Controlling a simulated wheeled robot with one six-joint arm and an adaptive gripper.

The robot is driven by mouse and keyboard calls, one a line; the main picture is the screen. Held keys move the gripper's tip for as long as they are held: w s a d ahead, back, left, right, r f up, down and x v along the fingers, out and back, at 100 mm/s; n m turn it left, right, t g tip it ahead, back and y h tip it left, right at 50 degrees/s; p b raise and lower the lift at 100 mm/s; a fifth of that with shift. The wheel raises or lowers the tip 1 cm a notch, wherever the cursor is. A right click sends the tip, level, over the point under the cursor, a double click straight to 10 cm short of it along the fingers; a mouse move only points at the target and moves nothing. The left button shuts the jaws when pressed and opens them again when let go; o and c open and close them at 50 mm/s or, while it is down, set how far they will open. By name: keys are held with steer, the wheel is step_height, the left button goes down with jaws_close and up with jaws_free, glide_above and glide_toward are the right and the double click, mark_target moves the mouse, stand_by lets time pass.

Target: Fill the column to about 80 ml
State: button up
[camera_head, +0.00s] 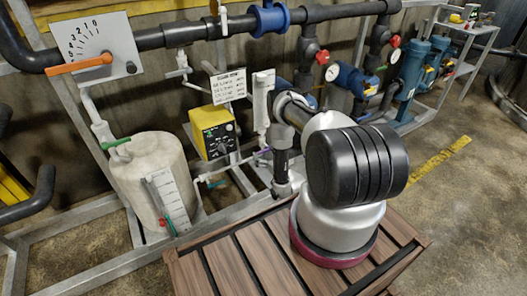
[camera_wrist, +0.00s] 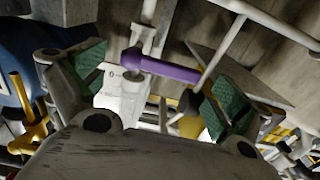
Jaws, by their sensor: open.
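A white column (camera_head: 262,98) with a marked scale stands upright right of the yellow pump; its liquid level cannot be read. A purple valve handle (camera_head: 262,152) is just below it. In the wrist view the purple handle (camera_wrist: 165,68) lies across the space between my gripper's (camera_wrist: 155,82) two green-padded fingers. They are apart and open, with no clear contact on the handle. The white marked part (camera_wrist: 122,92) beyond it seems to be the column, partly hidden by the handle and gripper body.
A white tank (camera_head: 150,172) with a scaled gauge (camera_head: 168,200) stands left, with a green handle (camera_head: 116,142) on top. The yellow pump (camera_head: 213,132) has a sign (camera_head: 228,86) above it. Pipes and frame rails crowd the area. A slatted wooden platform (camera_head: 215,272) is in front.

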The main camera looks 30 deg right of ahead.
steer(key=shift+w, duration=1.15)
steer(key=c, duration=1.4)
steer(key=shift+c, duration=0.2)
